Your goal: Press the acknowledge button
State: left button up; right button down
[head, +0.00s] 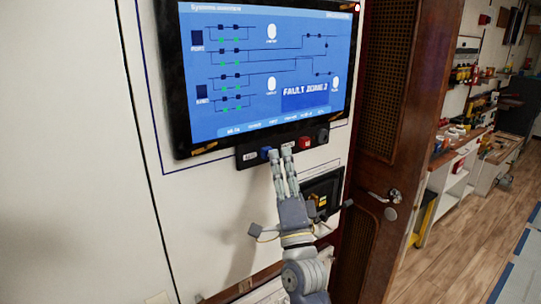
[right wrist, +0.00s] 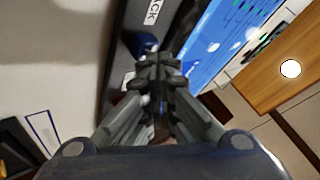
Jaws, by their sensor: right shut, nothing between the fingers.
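The acknowledge button is a blue button (head: 265,152) next to a small white label (head: 249,156) on the dark control strip (head: 244,163) under the screen. In the right wrist view, the blue button (right wrist: 145,45) sits beside a label (right wrist: 152,12) that ends in "CK". My right gripper (head: 279,152) is shut and empty, its fingertips just right of the blue button in the head view. In the right wrist view, the fingertips (right wrist: 157,62) lie just below and right of the button. I cannot tell whether they touch the strip. My left gripper is not in view.
A red button (head: 304,143) and a black knob (head: 322,135) sit further right on the strip. The blue screen (head: 262,58) above reads "FAULT ZONE 2". A dark box (head: 322,192) is below the strip. A wooden door (head: 400,120) stands at the right.

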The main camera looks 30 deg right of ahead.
jog(key=shift+w, duration=0.1)
dwell(0.3)
jog(key=shift+w, duration=0.35)
jog(key=shift+s, duration=0.55)
jog(key=s, duration=0.5)
jog(key=shift+s+d+p, duration=0.2)
jog(key=shift+s+p, duration=0.2)
